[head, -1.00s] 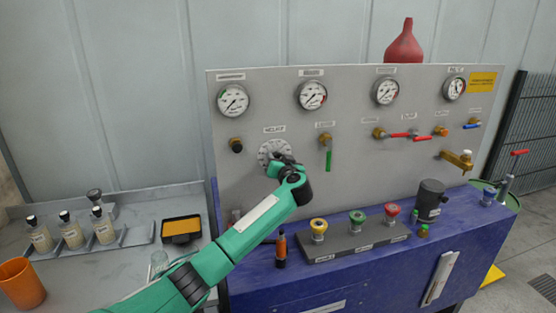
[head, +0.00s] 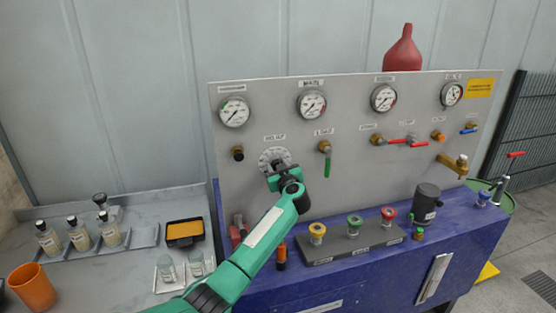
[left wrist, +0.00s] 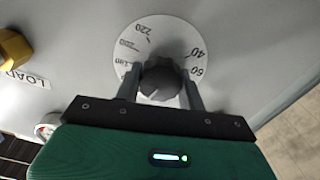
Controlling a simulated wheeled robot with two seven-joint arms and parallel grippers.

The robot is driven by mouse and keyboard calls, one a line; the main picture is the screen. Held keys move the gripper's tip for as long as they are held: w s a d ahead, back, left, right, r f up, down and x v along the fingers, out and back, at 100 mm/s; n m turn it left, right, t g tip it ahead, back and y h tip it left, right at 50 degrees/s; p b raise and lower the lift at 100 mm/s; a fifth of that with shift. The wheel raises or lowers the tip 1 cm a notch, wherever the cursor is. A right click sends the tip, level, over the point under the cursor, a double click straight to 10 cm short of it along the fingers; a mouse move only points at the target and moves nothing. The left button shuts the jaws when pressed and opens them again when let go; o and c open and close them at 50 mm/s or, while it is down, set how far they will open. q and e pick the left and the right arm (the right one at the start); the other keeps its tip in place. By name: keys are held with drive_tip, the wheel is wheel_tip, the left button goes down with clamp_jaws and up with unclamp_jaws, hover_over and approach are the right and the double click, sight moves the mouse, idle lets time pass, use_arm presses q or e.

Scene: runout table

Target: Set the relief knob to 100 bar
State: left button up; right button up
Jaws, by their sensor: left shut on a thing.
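The relief knob (left wrist: 158,78) is dark and ridged. It sits at the centre of a white round dial (head: 265,155) on the grey panel, under a RELIEF label. In the left wrist view the dial (left wrist: 128,48) shows 220, 40 and 60; other numbers are partly hidden or blurred. My left gripper (head: 279,168) is shut on the knob, one finger on each side of it, as the left wrist view (left wrist: 161,88) also shows. I cannot tell which value the knob points to. My right gripper is not in view.
Several gauges (head: 312,104) line the panel top. A green-handled LOAD valve (head: 326,160) is close right of the dial, and a black knob (head: 238,153) is left of it. Below, an orange-handled tool (head: 281,255) and a grey block (head: 352,246) with coloured caps stand on the blue bench.

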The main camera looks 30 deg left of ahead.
use_arm(q)
drive_tip(key=n+p, duration=0.1)
drive_tip(key=n, duration=0.1)
drive_tip(key=shift+n, duration=0.4)
drive_tip(key=n+p, duration=0.1)
drive_tip(key=n, duration=0.1)
drive_tip(key=shift+f+n, duration=0.1)
drive_tip(key=shift+n, duration=0.3)
drive_tip(key=n, duration=0.3)
drive_tip(key=shift+f, duration=0.1)
drive_tip(key=shift+s+n, duration=0.1)
drive_tip(key=shift+n, duration=1.2)
drive_tip(key=shift+f+n, duration=0.1)
drive_tip(key=shift+n, duration=0.3)
drive_tip(key=o, duration=1)
drive_tip(key=shift+a, duration=0.1)
